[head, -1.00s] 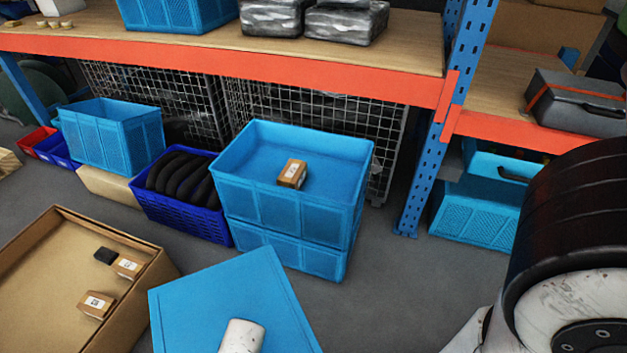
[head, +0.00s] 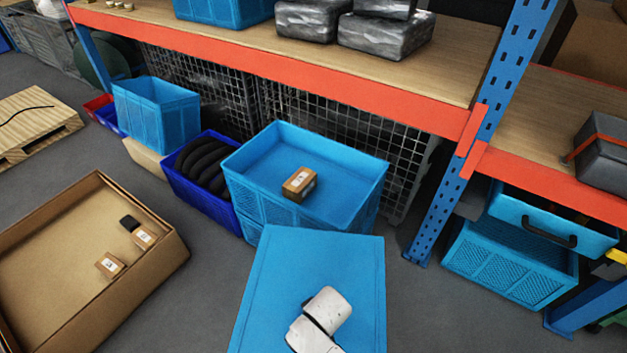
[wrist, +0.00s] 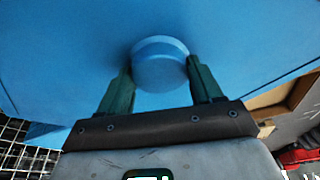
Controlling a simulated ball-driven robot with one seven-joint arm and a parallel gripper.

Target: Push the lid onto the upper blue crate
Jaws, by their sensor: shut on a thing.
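The blue lid (head: 330,258) is a flat rectangular panel in front of the crates in the head view. It hides part of the lower blue crate (head: 250,234). The upper blue crate (head: 245,192) stands on that crate, open at the top, with a small brown box (head: 299,183) inside. In the wrist view, my gripper (wrist: 160,80) is shut on the round blue knob (wrist: 160,70) of the lid (wrist: 60,50). In the head view my white arm covers the knob. The lid is apart from the upper crate's open top.
A dark blue crate (head: 222,208) with black items stands left of the stack. An open cardboard box (head: 60,262) lies at the lower left. A blue rack post (head: 437,205) stands at the right, and an orange shelf beam (head: 300,70) runs behind and above.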

